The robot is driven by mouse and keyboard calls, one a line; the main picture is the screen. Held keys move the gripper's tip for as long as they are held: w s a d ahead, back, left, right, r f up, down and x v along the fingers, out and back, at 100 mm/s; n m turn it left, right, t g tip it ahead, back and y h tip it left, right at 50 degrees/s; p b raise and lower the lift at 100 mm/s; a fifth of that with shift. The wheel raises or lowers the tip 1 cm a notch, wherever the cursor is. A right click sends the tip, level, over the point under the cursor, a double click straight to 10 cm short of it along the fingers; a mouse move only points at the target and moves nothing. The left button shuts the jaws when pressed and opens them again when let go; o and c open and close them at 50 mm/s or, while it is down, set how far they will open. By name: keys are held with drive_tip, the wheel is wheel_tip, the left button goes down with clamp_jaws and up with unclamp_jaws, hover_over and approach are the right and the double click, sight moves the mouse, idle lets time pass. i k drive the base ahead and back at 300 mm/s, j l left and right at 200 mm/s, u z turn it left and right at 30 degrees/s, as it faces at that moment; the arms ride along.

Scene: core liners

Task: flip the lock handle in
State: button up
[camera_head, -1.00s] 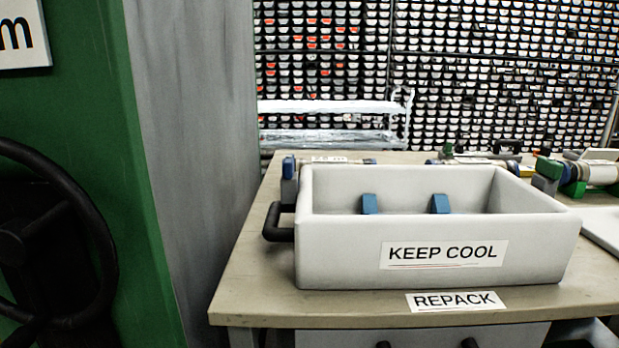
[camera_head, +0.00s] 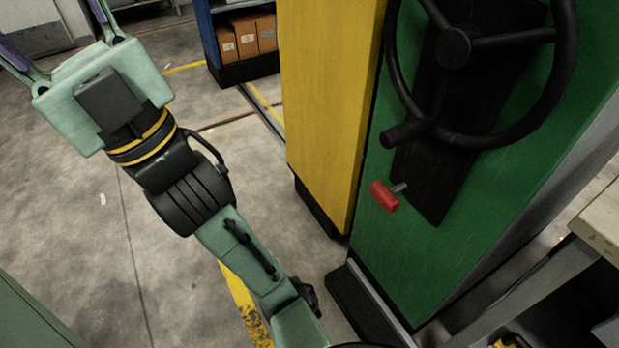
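The lock handle (camera_head: 384,196) is a small red grip on a short grey stem. It sticks out from the lower part of a black plate (camera_head: 455,120) on the green cabinet end, below a black handwheel (camera_head: 458,47). My gripper (camera_head: 50,22) is at the upper left, well away from the handle and touching nothing visible. Its two fingers are spread apart, and their tips run near or past the picture's edge. I see nothing between them.
A yellow cabinet (camera_head: 333,100) stands left of the green cabinet (camera_head: 425,262). A blue shelf with brown boxes (camera_head: 246,38) is behind. A table edge (camera_head: 600,222) is at the right. Grey floor (camera_head: 80,240) is open around my arm.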

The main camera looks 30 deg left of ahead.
sight(385, 197)
drive_tip(key=u, duration=0.25)
drive_tip(key=k+l, duration=0.35)
drive_tip(key=k+l+z, duration=0.1)
drive_tip(key=k+l, duration=0.25)
drive_tip(key=l, duration=0.15)
